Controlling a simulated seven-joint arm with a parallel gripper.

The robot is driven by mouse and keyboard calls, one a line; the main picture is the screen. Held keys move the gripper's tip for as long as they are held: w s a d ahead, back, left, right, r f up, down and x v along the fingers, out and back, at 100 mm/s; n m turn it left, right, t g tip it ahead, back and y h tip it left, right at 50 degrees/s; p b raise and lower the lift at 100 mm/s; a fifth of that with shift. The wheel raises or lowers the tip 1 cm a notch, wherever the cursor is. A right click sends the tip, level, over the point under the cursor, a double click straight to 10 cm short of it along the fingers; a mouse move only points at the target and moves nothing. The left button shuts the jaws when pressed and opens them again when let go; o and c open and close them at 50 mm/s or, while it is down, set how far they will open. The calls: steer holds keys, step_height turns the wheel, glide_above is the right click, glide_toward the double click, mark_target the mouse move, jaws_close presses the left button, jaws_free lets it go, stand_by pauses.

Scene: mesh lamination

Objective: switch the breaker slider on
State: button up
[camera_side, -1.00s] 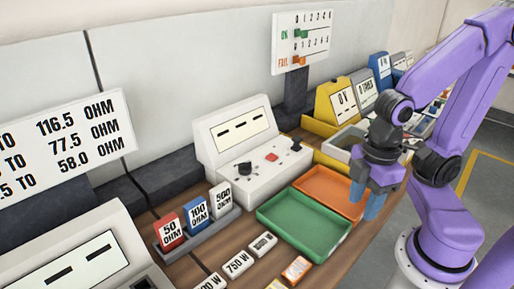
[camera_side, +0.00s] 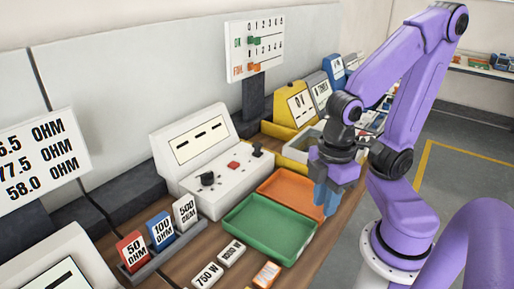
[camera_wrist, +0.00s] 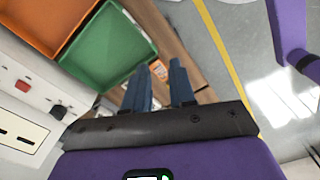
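A white console (camera_side: 205,150) with a sloped display stands on the bench against the back wall. Its front panel carries a black round knob (camera_side: 207,179), a red button (camera_side: 233,166) and a small black lever (camera_side: 257,149) at the right end. The lever may be the breaker slider; no label is readable. The knob (camera_wrist: 57,112) and red button (camera_wrist: 22,86) show at the left in the wrist view, without the lever. My gripper (camera_side: 325,201) points down beside the orange tray, away from the console. Its blue fingers (camera_wrist: 160,82) are apart and look empty.
An orange tray (camera_side: 290,186) and a green tray (camera_side: 268,231) lie between the console and my gripper. Resistor blocks (camera_side: 160,230) stand in a rack in front. Coloured boxes (camera_side: 295,105) line the back right. An OK/FAIL board (camera_side: 255,48) stands behind the console.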

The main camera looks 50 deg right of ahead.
steer(key=shift+w, duration=0.15)
jaws_close()
steer(key=w+d+m+t+y, duration=0.1)
steer(key=w+d+m, duration=0.2)
steer(key=w+m, duration=0.7)
steer(key=w+d+m, duration=0.2)
steer(key=w+m, duration=0.3)
steer(key=m, duration=0.9)
steer(key=w+d+r+m+t, duration=0.1)
steer(key=w+d+m, duration=0.2)
steer(key=d+m, duration=0.6)
steer(key=w+d+m+t+h, duration=0.1)
steer(key=w+d+m, duration=0.3)
steer(key=d+m, duration=0.4)
steer(key=shift+d+r+m+t, duration=0.35)
steer(key=shift+m+t, duration=0.25)
steer(key=shift+m, duration=3.2)
